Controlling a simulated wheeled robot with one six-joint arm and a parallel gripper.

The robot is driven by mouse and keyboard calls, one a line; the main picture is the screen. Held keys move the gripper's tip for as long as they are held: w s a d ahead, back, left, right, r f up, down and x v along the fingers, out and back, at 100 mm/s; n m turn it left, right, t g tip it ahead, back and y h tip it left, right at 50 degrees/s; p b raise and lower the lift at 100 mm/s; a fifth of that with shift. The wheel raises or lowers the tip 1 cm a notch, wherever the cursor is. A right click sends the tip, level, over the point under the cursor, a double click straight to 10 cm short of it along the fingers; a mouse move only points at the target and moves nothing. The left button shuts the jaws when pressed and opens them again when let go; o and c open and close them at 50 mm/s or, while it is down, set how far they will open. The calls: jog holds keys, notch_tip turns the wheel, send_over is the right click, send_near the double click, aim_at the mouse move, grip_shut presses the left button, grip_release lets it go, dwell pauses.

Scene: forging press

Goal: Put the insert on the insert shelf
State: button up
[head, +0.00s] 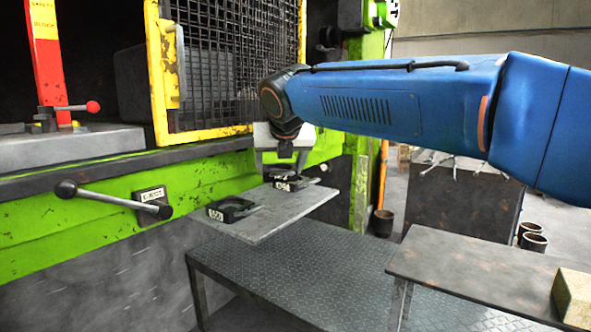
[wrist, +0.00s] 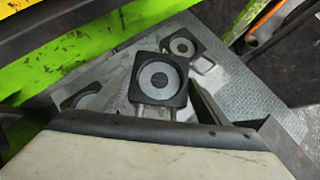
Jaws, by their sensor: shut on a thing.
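My gripper (head: 284,158) hangs over the right part of the grey insert shelf (head: 285,215). In the wrist view, my gripper is shut on the handle of a black square insert (wrist: 159,78) with a pale grey ring. This insert looks larger and nearer than the others; I cannot tell whether it touches the shelf. Two similar inserts lie on the shelf: the left one, labelled 550 (head: 230,210), and one at the right (head: 295,183), partly beneath my gripper. In the wrist view they show at the left (wrist: 82,95) and top (wrist: 183,45).
The green press (head: 110,215) with its yellow-framed mesh guard (head: 215,80) stands behind the shelf. A lever with a dark knob (head: 66,189) sticks out at left. A lower metal table (head: 270,265) and a brown bench (head: 480,270) with a yellowish block (head: 573,293) stand in front.

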aim_at(266, 168)
jog(key=w+a, duration=0.1)
jog(key=a, duration=0.1)
jog(key=w+a, duration=0.2)
jog(key=shift+w+r, duration=0.1)
jog(key=shift+d+f, duration=0.1)
jog(key=shift+f, duration=2.85)
jog(key=shift+a+f, duration=0.2)
jog(key=shift+f, duration=0.3)
jog(key=shift+f, duration=0.1)
jog(key=o, duration=2.1)
jog(key=shift+f, duration=0.15)
